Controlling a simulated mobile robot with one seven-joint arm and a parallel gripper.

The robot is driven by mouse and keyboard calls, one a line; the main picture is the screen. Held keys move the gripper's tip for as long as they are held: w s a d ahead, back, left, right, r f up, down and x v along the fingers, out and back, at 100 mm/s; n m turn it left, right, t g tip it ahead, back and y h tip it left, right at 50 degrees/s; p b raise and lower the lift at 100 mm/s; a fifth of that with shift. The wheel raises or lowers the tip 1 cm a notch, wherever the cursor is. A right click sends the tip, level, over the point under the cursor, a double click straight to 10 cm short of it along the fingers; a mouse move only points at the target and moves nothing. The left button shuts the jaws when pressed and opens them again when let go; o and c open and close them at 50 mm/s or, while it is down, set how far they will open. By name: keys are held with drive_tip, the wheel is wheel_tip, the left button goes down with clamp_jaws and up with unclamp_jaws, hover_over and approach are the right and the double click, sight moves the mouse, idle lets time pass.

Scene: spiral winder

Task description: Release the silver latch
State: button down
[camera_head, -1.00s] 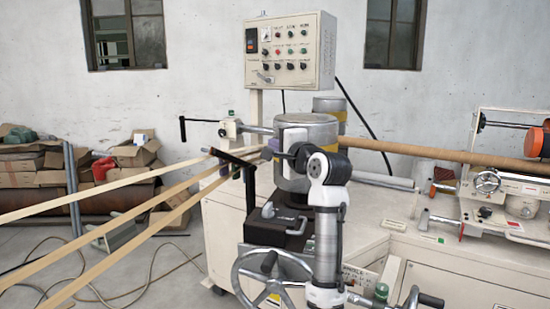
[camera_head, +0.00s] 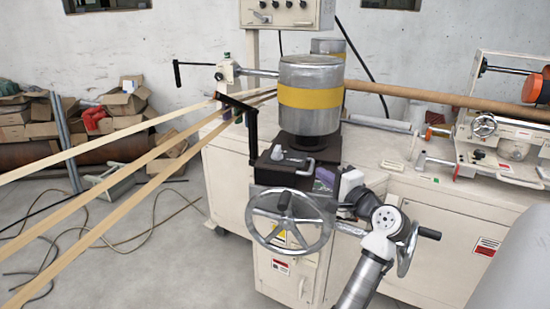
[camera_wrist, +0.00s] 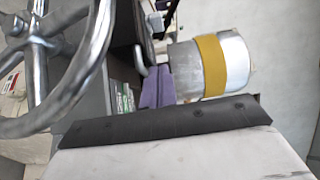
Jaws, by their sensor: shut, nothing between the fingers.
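The silver latch (camera_head: 305,168) is a small bent metal lever on the right part of the black box's top, below the drum. It also shows in the wrist view as a pale hooked bar (camera_wrist: 139,64). My gripper (camera_head: 325,178) has purple fingers and is just right of the latch, at the box's right side. In the wrist view, the purple fingers (camera_wrist: 156,88) are shut and empty, close to the latch. I cannot tell whether they touch it. The gripper body hides part of the box's right side.
The silver drum with a yellow band (camera_head: 310,98) stands above the black box (camera_head: 268,172). A large handwheel (camera_head: 258,238) sits in front of the box, close to my arm. Pale strips (camera_head: 120,180) run in from the left. Floor at the lower left has loose cables.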

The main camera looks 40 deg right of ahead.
sight(291, 166)
drive_tip(key=w+p, duration=0.1)
drive_tip(key=w, duration=0.2)
drive_tip(key=w+d+p, duration=0.1)
drive_tip(key=w, duration=0.6)
drive_tip(key=shift+w+d+r+p, duration=0.15)
drive_tip(key=shift+d+p, duration=0.05)
drive_tip(key=shift+p, duration=0.2)
drive_tip(key=shift+w+a+p, duration=0.5)
drive_tip(key=shift+w+a, duration=0.35)
drive_tip(key=shift+w, duration=0.1)
drive_tip(key=shift+w+a, duration=0.35)
drive_tip(key=shift+w, duration=0.1)
drive_tip(key=shift+a, duration=0.1)
drive_tip(key=shift+a, duration=0.2)
wheel_tip(291, 166, up, 20)
drive_tip(key=b, duration=0.2)
